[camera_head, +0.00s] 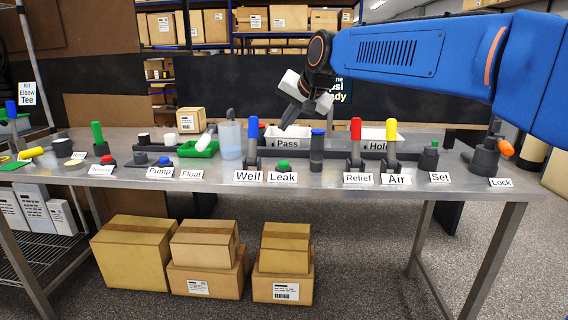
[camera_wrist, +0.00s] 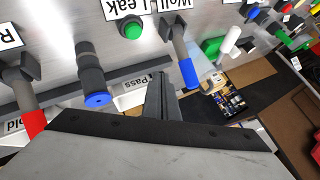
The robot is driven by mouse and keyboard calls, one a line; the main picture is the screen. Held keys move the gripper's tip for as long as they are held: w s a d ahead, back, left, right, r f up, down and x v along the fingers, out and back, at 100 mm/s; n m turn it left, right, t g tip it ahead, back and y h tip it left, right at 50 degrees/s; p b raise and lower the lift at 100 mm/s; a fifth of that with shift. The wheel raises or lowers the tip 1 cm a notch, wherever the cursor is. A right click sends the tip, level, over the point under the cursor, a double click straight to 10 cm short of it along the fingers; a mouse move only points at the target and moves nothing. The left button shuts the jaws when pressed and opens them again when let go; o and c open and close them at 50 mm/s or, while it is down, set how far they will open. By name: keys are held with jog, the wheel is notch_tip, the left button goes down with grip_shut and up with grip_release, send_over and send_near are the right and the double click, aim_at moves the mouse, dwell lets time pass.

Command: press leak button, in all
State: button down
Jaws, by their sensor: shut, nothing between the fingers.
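The leak button is a green dome (camera_head: 283,166) on a dark base, behind the "Leak" label (camera_head: 283,177) at the front of the metal table. In the wrist view the green button (camera_wrist: 131,29) shows at the top, beside the upside-down "Leak" label (camera_wrist: 125,7). My gripper (camera_head: 286,123) is above the table, behind the button and near the "Pass" bin (camera_head: 288,133). Its fingers (camera_wrist: 161,92) are shut and empty, apart from the button.
The blue-handled Well lever (camera_head: 253,140) stands left of the button and a blue-topped dark post (camera_head: 317,148) stands right. The red Relief lever (camera_head: 355,140) and yellow Air lever (camera_head: 391,140) are further right. A clear beaker (camera_head: 230,140) stands left.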

aim_at(286, 164)
jog(key=shift+f, duration=3.95)
jog(key=shift+f, duration=0.4)
jog(key=shift+f, duration=0.5)
jog(key=shift+r, duration=0.95)
jog(key=shift+r, duration=2.5)
